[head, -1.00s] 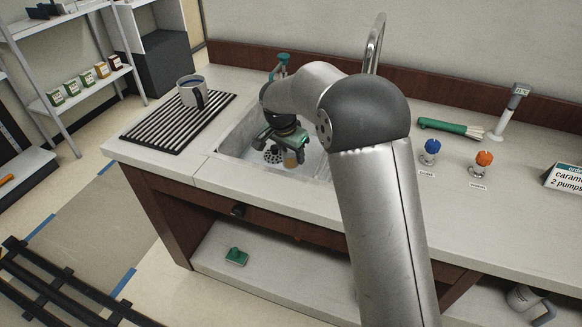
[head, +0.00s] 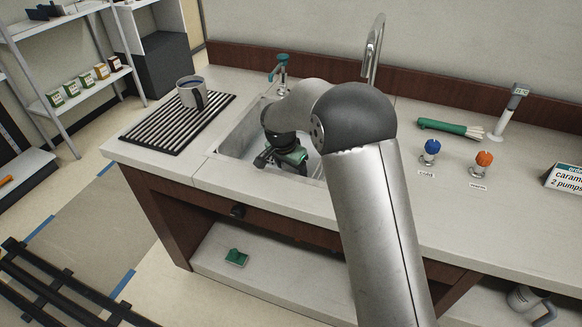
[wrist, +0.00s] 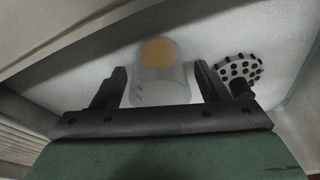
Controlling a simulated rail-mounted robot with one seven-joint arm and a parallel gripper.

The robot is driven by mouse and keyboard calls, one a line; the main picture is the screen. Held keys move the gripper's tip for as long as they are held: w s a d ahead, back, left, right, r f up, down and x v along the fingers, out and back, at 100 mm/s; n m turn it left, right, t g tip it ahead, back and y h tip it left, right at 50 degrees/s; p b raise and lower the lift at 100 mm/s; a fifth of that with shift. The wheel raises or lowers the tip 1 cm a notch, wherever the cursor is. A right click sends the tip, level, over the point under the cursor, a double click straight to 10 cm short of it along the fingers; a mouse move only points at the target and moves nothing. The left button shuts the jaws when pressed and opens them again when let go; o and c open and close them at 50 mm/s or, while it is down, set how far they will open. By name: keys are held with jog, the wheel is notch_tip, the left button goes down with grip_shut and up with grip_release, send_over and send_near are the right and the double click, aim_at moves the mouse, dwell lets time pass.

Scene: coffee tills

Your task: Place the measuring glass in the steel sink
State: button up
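The measuring glass (wrist: 160,75) is clear, with an amber patch in it. In the wrist view it is between my gripper's two fingers, with the steel sink's (wrist: 75,82) pale floor around it. My gripper (wrist: 160,88) is open, with a narrow gap visible on each side of the glass. In the head view my gripper (head: 272,162) is down inside the steel sink (head: 236,142), and the glass cannot be made out there. Whether the glass rests fully on the sink floor is hard to tell.
The sink walls are close around my gripper. A mug (head: 190,93) stands on the ribbed drying mat (head: 165,130) left of the sink. A tall faucet (head: 373,50) rises behind my arm.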

jog(key=shift+r, duration=0.1)
jog(key=v, duration=1.2)
jog(key=s+d+n, duration=0.1)
jog(key=s+d, duration=0.3)
jog(key=s, duration=0.1)
jog(key=s+d+r+n+g, duration=0.1)
jog(key=s+d, duration=0.4)
jog(key=s+d+r+n, duration=0.1)
jog(key=s+d, duration=0.3)
jog(key=s, duration=0.1)
jog(key=shift+d+r+g+y, duration=0.1)
jog(key=shift+d+g+y, duration=0.2)
jog(key=shift+d, duration=0.1)
jog(key=s+d+f+n+g+y, duration=0.1)
jog(key=s+d+f+n, duration=0.15)
jog(key=s, duration=0.65)
jog(key=s+d+f+n, duration=0.2)
jog(key=s+d, duration=0.1)
jog(key=s, duration=0.7)
notch_tip(320, 180, up, 8)
jog(key=a+p, duration=0.1)
jog(key=p, duration=0.6)
jog(key=shift+w, duration=0.4)
jog(key=shift+a, duration=0.1)
